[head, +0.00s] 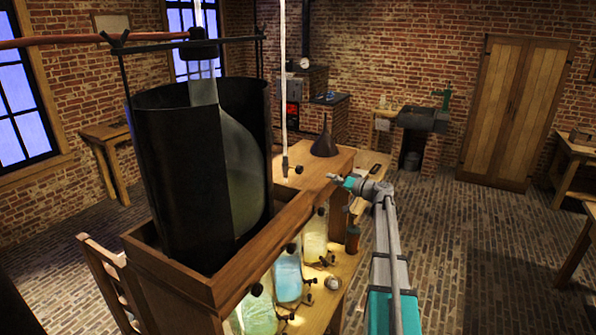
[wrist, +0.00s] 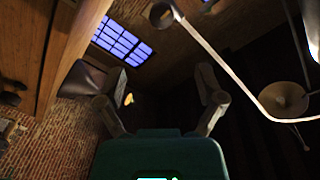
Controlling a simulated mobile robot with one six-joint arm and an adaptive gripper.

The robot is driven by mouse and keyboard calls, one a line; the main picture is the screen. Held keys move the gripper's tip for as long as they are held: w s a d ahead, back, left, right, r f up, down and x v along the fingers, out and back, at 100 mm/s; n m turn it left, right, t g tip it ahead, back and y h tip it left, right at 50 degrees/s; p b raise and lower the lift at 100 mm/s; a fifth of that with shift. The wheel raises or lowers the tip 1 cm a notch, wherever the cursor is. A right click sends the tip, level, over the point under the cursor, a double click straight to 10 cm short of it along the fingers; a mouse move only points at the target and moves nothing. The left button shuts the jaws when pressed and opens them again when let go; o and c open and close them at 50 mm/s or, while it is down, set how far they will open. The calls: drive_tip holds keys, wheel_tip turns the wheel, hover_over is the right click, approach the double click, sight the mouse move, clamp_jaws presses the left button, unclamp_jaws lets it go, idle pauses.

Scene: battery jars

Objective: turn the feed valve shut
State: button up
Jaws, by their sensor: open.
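A small valve with a dark knob (head: 297,169) sits at the lower end of the upright pale tube (head: 284,90), above the wooden bench; I take it for the feed valve. My gripper (head: 335,178) is to the right of it, apart from it, beside the bench's top edge. In the wrist view my gripper (wrist: 156,92) has its two fingers spread with nothing held between them. I cannot clearly make out the valve in the wrist view.
A dark funnel (head: 324,142) stands mouth-down on the bench top (head: 322,165) near my gripper. A large dark cylinder (head: 180,165) holding a glass vessel (head: 236,155) fills the left. Glass jars (head: 288,277) stand on the lower shelf. The brick floor (head: 470,240) at right is clear.

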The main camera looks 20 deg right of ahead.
sight(302, 170)
drive_tip(key=x, duration=1.3)
drive_tip(key=shift+w+a, duration=0.25)
drive_tip(key=shift+w, duration=0.05)
drive_tip(key=shift+c, duration=0.3)
drive_tip(key=c, duration=1.1)
